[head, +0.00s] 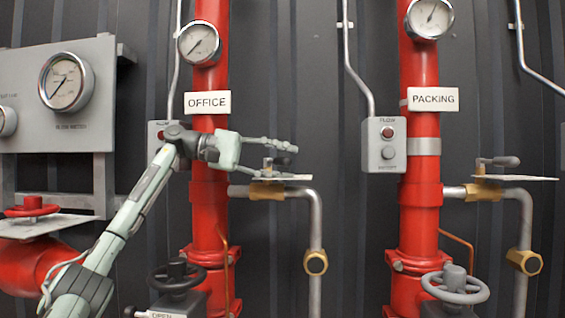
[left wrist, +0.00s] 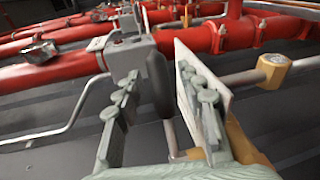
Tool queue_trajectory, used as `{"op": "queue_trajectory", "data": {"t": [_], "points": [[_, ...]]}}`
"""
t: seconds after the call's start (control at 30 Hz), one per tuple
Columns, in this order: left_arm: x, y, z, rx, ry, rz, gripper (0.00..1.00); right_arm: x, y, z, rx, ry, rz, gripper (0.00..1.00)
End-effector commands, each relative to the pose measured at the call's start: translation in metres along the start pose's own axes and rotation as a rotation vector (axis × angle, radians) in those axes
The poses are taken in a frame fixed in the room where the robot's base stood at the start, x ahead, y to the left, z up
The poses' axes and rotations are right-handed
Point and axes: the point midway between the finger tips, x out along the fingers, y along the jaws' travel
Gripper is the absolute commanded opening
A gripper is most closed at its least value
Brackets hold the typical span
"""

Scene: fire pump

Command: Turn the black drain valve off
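A drain valve with a brass body (head: 266,190) sits on the grey side pipe under the OFFICE sign. Its dark lever (head: 270,161) lies above a thin pale plate (head: 296,177). My left gripper (head: 295,160) is open at this valve, partly covering the lever. In the left wrist view, the black lever grip (left wrist: 157,84) stands between the spread fingers of my left gripper (left wrist: 160,82), with no clear contact. The plate (left wrist: 200,72) is close to the right finger there. My right gripper is not in view.
Red risers (head: 209,215) and (head: 419,220) stand left of each valve. A grey flow box (head: 384,145) is between them. A black handwheel (head: 176,276) and a grey handwheel (head: 455,285) are lower down. A gauge panel (head: 100,120) is at left.

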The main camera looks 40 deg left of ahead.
Motion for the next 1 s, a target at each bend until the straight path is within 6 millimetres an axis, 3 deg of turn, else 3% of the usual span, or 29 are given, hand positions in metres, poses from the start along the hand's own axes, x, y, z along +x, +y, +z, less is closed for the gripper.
{"op": "queue_trajectory", "data": {"t": [0.2, 0.33, 0.8, 1.0], "points": [[-0.001, 0.0, 0.0, 0.0, -0.001, -0.001, 0.39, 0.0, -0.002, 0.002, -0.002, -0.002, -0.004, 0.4], [-0.012, 0.0, 0.0, -0.001, 0.001, -0.002, 0.39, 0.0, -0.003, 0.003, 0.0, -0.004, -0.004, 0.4], [-0.103, 0.001, 0.0, 0.001, 0.002, 0.003, 0.39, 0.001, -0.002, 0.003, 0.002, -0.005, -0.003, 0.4], [-0.119, 0.0, 0.0, -0.001, -0.001, 0.0, 0.39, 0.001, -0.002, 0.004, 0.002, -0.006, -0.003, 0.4]]}}
